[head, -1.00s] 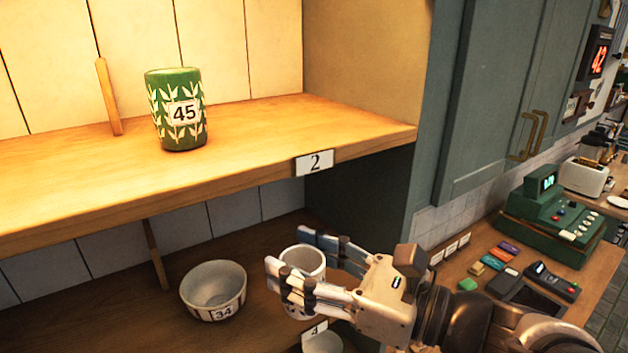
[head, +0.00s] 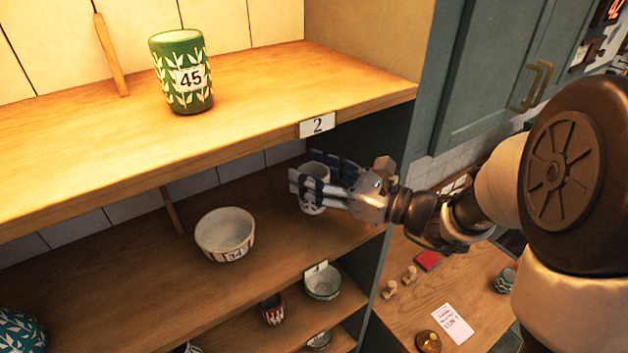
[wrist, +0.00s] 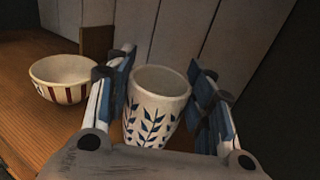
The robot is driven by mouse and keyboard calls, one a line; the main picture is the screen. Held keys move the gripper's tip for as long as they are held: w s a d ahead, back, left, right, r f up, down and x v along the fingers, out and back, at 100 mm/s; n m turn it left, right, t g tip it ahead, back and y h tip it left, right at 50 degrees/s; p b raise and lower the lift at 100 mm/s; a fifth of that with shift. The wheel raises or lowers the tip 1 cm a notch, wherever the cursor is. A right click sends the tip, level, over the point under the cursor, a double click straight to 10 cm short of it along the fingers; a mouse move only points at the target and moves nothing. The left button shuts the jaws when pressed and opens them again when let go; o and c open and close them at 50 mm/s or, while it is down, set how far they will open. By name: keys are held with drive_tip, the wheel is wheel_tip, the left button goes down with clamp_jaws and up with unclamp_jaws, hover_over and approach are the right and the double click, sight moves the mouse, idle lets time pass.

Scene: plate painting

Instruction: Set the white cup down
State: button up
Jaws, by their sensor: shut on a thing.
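The white cup (head: 313,198) has blue leaf shapes on its side. It is upright between the fingers of my gripper (head: 325,187), over the right end of the middle shelf (head: 270,237). In the wrist view the cup (wrist: 155,112) fills the space between the two fingers of my gripper (wrist: 160,100). The gripper is shut on the cup. The fingers cover part of its sides, and its base is hidden in the wrist view. I cannot tell whether the base touches the shelf.
A white bowl (head: 225,236) tagged 34 stands left of the cup, also in the wrist view (wrist: 66,78). A green cup (head: 181,72) tagged 45 is on the upper shelf (head: 250,105). The cabinet side wall (head: 375,150) is close on the right. Shelf between bowl and cup is clear.

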wheel_tip(320, 180, down, 3)
drive_tip(key=shift+w+f, duration=0.1)
drive_tip(key=shift+f, duration=0.1)
drive_tip(key=shift+w+f, duration=0.2)
drive_tip(key=shift+s, duration=0.1)
drive_tip(key=shift+f, duration=0.1)
drive_tip(key=o, duration=1.3)
drive_tip(key=shift+f, duration=0.1)
